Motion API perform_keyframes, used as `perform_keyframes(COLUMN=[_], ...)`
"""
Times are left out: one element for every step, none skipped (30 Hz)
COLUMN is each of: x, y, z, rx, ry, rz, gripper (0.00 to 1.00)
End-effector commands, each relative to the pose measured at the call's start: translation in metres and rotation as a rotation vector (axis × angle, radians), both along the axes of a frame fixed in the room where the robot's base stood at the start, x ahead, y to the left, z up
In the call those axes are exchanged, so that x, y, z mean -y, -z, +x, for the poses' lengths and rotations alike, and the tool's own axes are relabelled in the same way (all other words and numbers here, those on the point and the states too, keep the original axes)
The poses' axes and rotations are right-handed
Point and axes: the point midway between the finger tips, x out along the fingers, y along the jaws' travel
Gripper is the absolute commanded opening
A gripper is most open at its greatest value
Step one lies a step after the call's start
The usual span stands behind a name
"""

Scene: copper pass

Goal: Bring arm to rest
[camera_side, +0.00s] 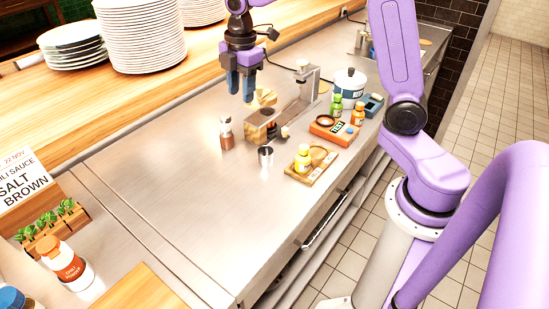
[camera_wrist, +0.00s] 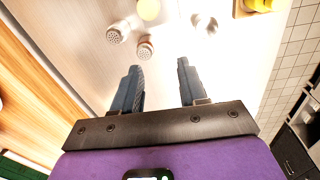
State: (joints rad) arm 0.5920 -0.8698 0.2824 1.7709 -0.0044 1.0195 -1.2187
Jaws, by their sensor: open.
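My gripper (camera_side: 240,92) points down above the steel counter (camera_side: 170,175), in front of the plate stacks. Its two dark blue-grey fingers are apart with nothing between them. In the wrist view the open fingers (camera_wrist: 158,70) show over bare counter. The gripper is higher than a shaker with a reddish body (camera_side: 226,133) and a wooden block (camera_side: 258,128), and appears apart from both. In the wrist view, two pale tops with holes (camera_wrist: 117,32) (camera_wrist: 146,47) lie beyond the fingertips, with a round yellow thing (camera_wrist: 148,10) near them.
A metal cup (camera_side: 265,158), a yellow bottle (camera_side: 303,158) on a wooden tray (camera_side: 322,177), an orange-red device (camera_side: 324,130) and a white pot (camera_side: 349,83) stand on the right. Plate stacks (camera_side: 142,38) fill the back shelf. The counter's middle left is clear.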

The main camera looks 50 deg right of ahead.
Motion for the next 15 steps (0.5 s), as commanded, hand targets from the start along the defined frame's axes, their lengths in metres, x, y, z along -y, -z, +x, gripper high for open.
perform_keyframes(x=[-0.012,-0.019,-0.026,-0.031,-0.036,-0.042,-0.046,-0.049,-0.052,-0.054,-0.056,-0.057,-0.058,-0.058,-0.057], y=[-0.003,-0.003,-0.004,-0.004,-0.004,-0.004,-0.004,-0.004,-0.004,-0.003,-0.003,-0.002,-0.001,0.0,0.002], z=[-0.019,-0.029,-0.044,-0.055,-0.066,-0.081,-0.092,-0.104,-0.119,-0.13,-0.142,-0.157,-0.168,-0.18,-0.195], rx=[-0.002,-0.004,-0.007,-0.009,-0.011,-0.015,-0.018,-0.02,-0.023,-0.026,-0.028,-0.031,-0.033,-0.036,-0.04], ry=[0.014,0.028,0.046,0.061,0.074,0.094,0.107,0.121,0.139,0.153,0.168,0.186,0.2,0.216,0.233], rz=[0.004,0.007,0.01,0.013,0.015,0.016,0.018,0.02,0.022,0.023,0.025,0.027,0.028,0.028,0.028], gripper=[0.43,0.43,0.43,0.43,0.43,0.43,0.43,0.43,0.43,0.43,0.43,0.43,0.43,0.43,0.43])
